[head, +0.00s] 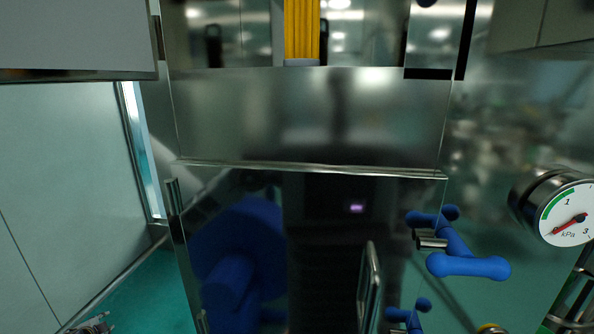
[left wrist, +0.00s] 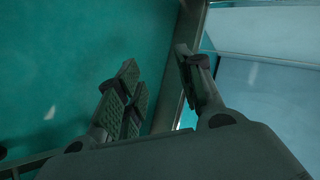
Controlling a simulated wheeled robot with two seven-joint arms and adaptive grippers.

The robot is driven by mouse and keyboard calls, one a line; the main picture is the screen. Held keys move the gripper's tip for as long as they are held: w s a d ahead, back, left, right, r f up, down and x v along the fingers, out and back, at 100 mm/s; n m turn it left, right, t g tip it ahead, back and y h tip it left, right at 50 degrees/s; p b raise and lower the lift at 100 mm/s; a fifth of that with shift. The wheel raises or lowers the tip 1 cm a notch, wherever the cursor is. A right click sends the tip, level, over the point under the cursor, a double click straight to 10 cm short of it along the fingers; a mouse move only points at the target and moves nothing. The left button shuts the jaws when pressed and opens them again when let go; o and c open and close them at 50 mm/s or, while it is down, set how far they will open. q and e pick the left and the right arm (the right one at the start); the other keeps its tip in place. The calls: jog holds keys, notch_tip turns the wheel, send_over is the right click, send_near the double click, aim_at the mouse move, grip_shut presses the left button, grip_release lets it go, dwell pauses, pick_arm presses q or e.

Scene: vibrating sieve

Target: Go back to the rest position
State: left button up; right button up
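My left gripper shows in the left wrist view (left wrist: 160,80) with its fingers spread apart and nothing between them. Green floor and the foot of a pale wall lie beyond the fingers. In the head view only a small part of what looks like this gripper (head: 92,327) shows at the bottom left edge, low over the floor and left of the steel machine (head: 310,125). My right gripper cannot be made out in either view.
The machine's glossy front fills the middle, with a door handle (head: 369,290). Blue clamp knobs (head: 470,265) stick out at its right, near a pressure gauge (head: 568,215). A yellow ribbed part (head: 301,30) is above. Green floor (head: 150,295) is free at lower left, beside a pale wall (head: 55,190).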

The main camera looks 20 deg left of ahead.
pick_arm(q)
jog(key=s+a+f+n+g+y, duration=0.1)
jog(key=s+a+f+g, duration=0.15)
jog(key=s, duration=0.85)
jog(key=s+a+f+g+y, duration=0.1)
jog(key=s+a+f+g, duration=0.2)
jog(key=s, duration=0.8)
jog(key=s+d+f+n+h, duration=0.1)
jog(key=s+d+f+h, duration=0.15)
jog(key=d+f, duration=0.7)
jog(key=s+d+f+g+h, duration=0.1)
jog(key=s+d+f, duration=0.2)
jog(key=d+f, duration=0.65)
jog(key=s+d+f+n+h, duration=0.1)
jog(key=s+d+f, duration=0.3)
jog(key=d, duration=1)
jog(key=d+f+n+h, duration=0.1)
jog(key=d+f, duration=0.4)
jog(key=d, duration=1.3)
jog(key=s+d+f+h+b, duration=0.1)
jog(key=d+f+h, duration=0.2)
jog(key=d, duration=1.5)
jog(key=shift+d+f+n+h, duration=0.2)
jog(key=shift+f+n+h, duration=0.2)
jog(key=shift+f, duration=0.7)
jog(key=shift+w+g, duration=0.15)
jog(key=shift+g, duration=0.1)
